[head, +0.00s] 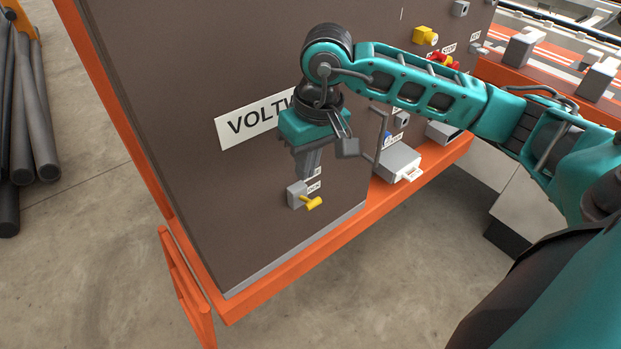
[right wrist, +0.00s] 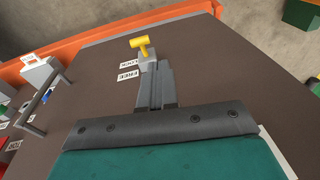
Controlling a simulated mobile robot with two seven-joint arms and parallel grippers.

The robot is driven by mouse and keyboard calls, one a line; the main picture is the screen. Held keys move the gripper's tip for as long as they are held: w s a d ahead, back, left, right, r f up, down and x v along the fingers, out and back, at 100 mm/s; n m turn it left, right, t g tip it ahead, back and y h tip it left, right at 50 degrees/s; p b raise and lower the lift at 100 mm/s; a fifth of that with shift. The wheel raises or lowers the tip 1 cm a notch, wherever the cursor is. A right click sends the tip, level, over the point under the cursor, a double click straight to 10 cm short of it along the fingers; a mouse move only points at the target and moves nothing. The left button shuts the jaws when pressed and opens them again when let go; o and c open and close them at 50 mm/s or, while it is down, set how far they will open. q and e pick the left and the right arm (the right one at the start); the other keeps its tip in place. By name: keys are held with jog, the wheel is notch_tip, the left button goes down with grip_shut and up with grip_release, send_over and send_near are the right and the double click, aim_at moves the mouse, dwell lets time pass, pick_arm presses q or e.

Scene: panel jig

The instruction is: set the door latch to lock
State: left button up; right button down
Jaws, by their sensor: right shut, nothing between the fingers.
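The door latch is a grey block (head: 297,194) with a yellow handle (head: 312,203), low on the brown cabinet door (head: 240,190). In the right wrist view the yellow handle (right wrist: 141,46) is a T shape beyond my fingertips, near the LOCK label (right wrist: 128,62); the FREE label (right wrist: 128,76) is closer to me. My right gripper (head: 304,176) is shut and empty, pointing down just above the latch block. In the right wrist view its fingers (right wrist: 154,70) cover much of the block; I cannot tell whether they touch it. My left gripper is not in view.
A sign reading VOLTW (head: 245,122), partly hidden by my arm, is on the door. A door pull handle (head: 379,135) and a grey box (head: 398,163) are right of the latch. An orange frame (head: 300,265) edges the cabinet. Dark pipes (head: 35,110) stand at left.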

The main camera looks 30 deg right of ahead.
jog(key=shift+w+d+r+n+h, duration=0.2)
jog(key=shift+d+r+h, duration=0.1)
jog(key=shift+d, duration=0.25)
jog(key=shift+w+d+r+n+h, duration=0.15)
jog(key=shift+d+h, duration=0.15)
jog(key=shift+d, duration=0.25)
jog(key=shift+f, duration=0.1)
send_near(308, 200)
jog(key=f, duration=0.5)
jog(key=shift+w+f, duration=0.3)
jog(key=shift+f, duration=0.05)
